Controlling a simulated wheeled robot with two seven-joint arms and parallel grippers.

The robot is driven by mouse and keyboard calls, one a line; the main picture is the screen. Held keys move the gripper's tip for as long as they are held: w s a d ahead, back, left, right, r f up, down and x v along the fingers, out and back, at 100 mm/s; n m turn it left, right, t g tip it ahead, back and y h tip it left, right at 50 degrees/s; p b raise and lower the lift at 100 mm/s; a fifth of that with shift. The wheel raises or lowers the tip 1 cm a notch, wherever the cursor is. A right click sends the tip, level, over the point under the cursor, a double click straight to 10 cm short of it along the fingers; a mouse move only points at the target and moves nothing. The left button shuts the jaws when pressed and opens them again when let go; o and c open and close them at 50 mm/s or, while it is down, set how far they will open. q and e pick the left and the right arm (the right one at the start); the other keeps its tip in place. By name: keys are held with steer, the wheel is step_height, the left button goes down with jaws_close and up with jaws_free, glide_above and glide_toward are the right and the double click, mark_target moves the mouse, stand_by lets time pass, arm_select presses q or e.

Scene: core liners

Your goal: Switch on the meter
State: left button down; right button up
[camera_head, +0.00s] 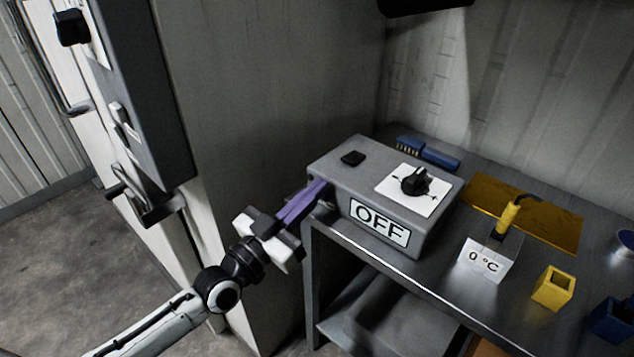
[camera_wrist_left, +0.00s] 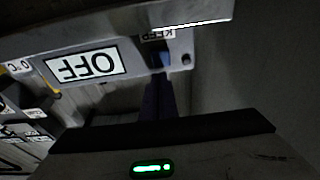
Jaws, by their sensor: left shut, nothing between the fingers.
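A grey box (camera_head: 335,195) with a large OFF sign (camera_head: 380,222) on its front stands on the metal bench. On its top are a black knob (camera_head: 415,182) on a white plate and a small black square (camera_head: 352,158). A card reading 0 °C (camera_head: 485,260) stands to its right, by a yellow-handled probe (camera_head: 507,218). My left gripper (camera_head: 318,190) is shut and empty, its purple fingers at the box's left end; contact is unclear. In the left wrist view, the OFF sign (camera_wrist_left: 82,65) is upside down, and the fingers (camera_wrist_left: 158,100) point at the box near a partly hidden KEEP label (camera_wrist_left: 158,35). My right gripper is out of view.
The bench (camera_head: 450,290) has a lower shelf. A yellow mat (camera_head: 555,225), a yellow open block (camera_head: 553,288), a blue container (camera_head: 612,318) and a blue brush (camera_head: 430,152) lie on it. A tall cabinet (camera_head: 265,100) stands close on the left of the bench.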

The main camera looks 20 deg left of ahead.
arm_select(q)
steer(key=shift+s+a+r, duration=0.1)
steer(key=shift+s+r, duration=0.15)
steer(key=shift+r, duration=0.05)
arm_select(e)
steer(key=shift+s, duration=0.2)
arm_select(q)
steer(key=shift+w, duration=0.1)
